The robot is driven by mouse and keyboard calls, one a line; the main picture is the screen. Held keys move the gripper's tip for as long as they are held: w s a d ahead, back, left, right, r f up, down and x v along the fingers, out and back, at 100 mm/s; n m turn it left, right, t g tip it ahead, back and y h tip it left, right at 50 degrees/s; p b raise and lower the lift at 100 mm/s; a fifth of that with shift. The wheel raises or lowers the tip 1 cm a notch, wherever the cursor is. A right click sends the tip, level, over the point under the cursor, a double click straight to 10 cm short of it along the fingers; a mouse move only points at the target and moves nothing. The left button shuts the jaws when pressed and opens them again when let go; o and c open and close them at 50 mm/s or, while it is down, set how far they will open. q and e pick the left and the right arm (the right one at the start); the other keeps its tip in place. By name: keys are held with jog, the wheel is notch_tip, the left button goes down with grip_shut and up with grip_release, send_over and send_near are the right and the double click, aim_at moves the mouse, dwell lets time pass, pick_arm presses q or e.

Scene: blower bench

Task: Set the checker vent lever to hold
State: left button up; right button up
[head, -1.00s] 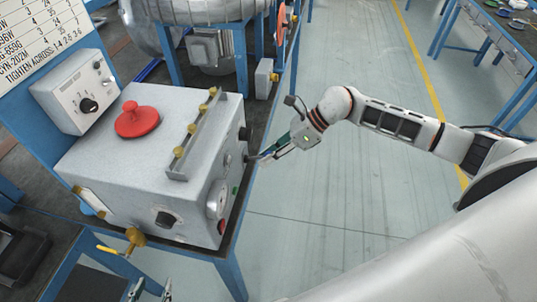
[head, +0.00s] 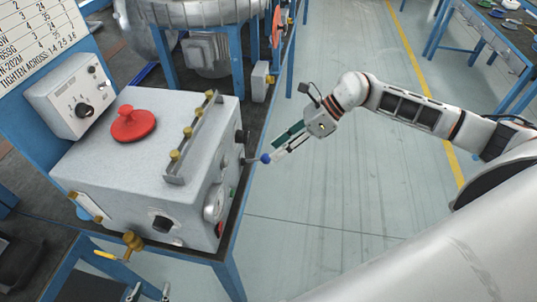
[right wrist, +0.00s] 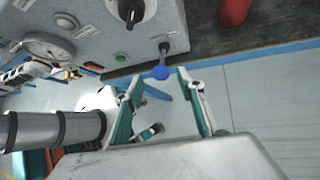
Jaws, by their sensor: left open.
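The checker is a grey box (head: 130,160) on the bench, with a red knob on its lid. The vent lever, a short dark rod with a blue ball (head: 265,158), sticks out from the box's right side. In the right wrist view the blue ball (right wrist: 161,72) lies just beyond and between the fingertips, apart from both. My right gripper (head: 279,150) is open and empty beside the ball; it also shows in the right wrist view (right wrist: 160,78). The lever's label is too small to read. My left gripper (head: 150,292) is open at the bottom edge, mostly cut off.
A dark rotary knob (right wrist: 131,10) and a green button (right wrist: 120,57) sit near the lever. A gauge (head: 214,202) is on the same side. A brass valve with a yellow handle (head: 132,242) is at the front. The floor (head: 330,200) to the right is clear.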

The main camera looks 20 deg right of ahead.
jog(key=v, duration=0.6)
dwell(0.3)
jog(key=shift+s+a, duration=0.1)
